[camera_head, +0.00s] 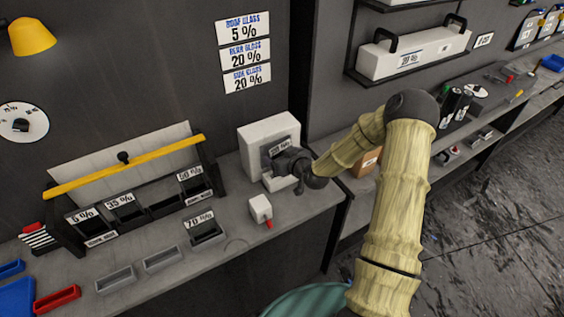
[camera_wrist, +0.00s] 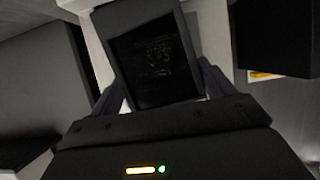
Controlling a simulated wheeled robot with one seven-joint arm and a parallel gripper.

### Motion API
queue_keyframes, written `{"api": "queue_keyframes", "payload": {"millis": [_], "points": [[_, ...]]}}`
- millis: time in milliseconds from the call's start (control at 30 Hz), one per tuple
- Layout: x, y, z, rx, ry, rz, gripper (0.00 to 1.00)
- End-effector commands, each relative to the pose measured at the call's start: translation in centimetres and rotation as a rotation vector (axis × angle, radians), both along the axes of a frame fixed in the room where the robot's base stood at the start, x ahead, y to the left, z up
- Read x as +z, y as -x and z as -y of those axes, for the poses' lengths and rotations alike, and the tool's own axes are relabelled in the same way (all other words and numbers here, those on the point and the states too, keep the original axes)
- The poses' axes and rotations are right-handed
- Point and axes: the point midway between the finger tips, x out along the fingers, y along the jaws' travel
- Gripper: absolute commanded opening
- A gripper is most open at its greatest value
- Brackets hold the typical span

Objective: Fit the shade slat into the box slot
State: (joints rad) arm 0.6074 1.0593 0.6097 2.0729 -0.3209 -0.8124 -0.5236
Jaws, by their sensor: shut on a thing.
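The box (camera_head: 252,137) is a pale block standing on the bench against the wall, near the bench's right end. My gripper (camera_head: 283,160) is at the box's front face and hides part of it. A dark shade slat with a small white label (camera_head: 280,147) shows just above the gripper, in front of the box. In the wrist view the slat (camera_wrist: 155,55) is a dark, glossy panel. My gripper (camera_wrist: 162,88) is shut on it, with a finger on each side. The slot is hidden, so I cannot tell whether the slat is inside it.
A rack with a yellow bar (camera_head: 130,168) holds several dark slats labelled by percent. A 70 % slat (camera_head: 205,228) stands in front of it. A small white block with a red tip (camera_head: 261,209) is on the bench near the box. Empty grey trays (camera_head: 115,279) lie at the front.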

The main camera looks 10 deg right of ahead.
Motion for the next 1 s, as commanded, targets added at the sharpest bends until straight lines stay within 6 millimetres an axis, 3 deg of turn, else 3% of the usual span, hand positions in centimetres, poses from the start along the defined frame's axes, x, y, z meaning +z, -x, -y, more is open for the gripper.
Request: {"api": "queue_keyframes", "payload": {"millis": [33, 233, 267, 333, 733, 1000], "points": [[-1.6, 0.5, 0.3, -0.006, -0.005, -0.032, 0.35], [-1.7, 0.7, 0.3, -0.008, -0.005, -0.039, 0.34], [-1.8, 0.7, 0.3, -0.009, -0.006, -0.039, 0.84], [-1.7, 0.7, 0.3, -0.008, -0.005, -0.036, 0.98], [-0.9, 0.8, 0.4, -0.004, -0.002, -0.022, 0.99], [0.6, 3.8, 1.4, -0.005, -0.001, -0.019, 0.99]]}}
